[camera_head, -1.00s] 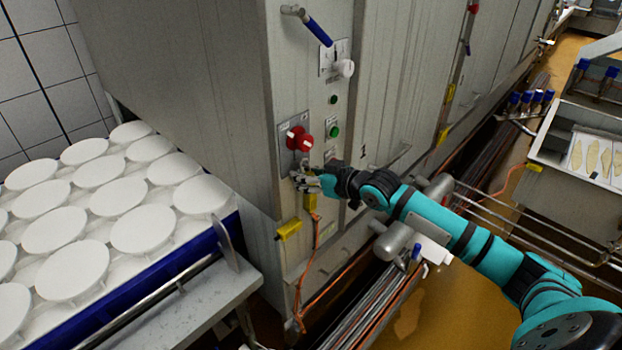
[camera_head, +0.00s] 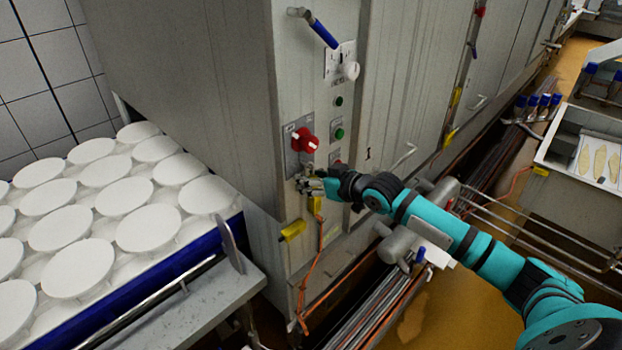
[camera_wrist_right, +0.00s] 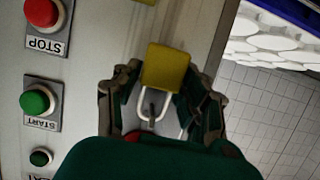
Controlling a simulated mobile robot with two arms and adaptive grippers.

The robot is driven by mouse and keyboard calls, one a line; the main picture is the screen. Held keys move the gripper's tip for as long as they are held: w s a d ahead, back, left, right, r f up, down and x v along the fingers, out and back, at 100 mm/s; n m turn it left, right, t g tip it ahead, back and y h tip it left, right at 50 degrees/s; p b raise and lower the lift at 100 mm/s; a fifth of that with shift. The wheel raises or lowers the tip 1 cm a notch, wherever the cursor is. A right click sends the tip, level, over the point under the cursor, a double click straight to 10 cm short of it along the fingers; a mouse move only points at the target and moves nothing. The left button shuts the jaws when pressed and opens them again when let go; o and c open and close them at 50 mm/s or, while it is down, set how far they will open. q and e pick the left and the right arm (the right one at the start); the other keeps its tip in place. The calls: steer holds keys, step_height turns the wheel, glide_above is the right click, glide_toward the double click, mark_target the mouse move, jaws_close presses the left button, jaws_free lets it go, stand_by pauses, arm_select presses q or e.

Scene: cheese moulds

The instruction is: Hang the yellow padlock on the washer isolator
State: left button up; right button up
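The yellow padlock (camera_wrist_right: 166,66) fills the middle of the right wrist view, with its pale metal shackle running down the picture between the fingers. In the head view its body (camera_head: 316,205) shows small below the fingers. My right gripper (camera_head: 310,185) is at the cabinet face, just below the red isolator knob (camera_head: 304,140) on its grey plate. In the right wrist view its fingertips (camera_wrist_right: 164,85) flank the padlock body closely and appear shut on it. A dark metal piece lies between the shackle legs; whether the shackle passes through a hole is unclear. My left gripper is out of view.
Green and red buttons (camera_wrist_right: 36,101) sit on the cabinet close to the gripper. A blue-handled lever (camera_head: 323,33) is above. A yellow box (camera_head: 292,231) and orange cable are below. White moulds (camera_head: 147,228) fill a table at left. Pipes run along the right.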

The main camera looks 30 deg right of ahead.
steer(key=o, duration=0.3)
steer(key=shift+w+f, duration=0.1)
steer(key=shift+w, duration=0.05)
steer(key=shift+s, duration=0.3)
steer(key=shift+v, duration=5.7)
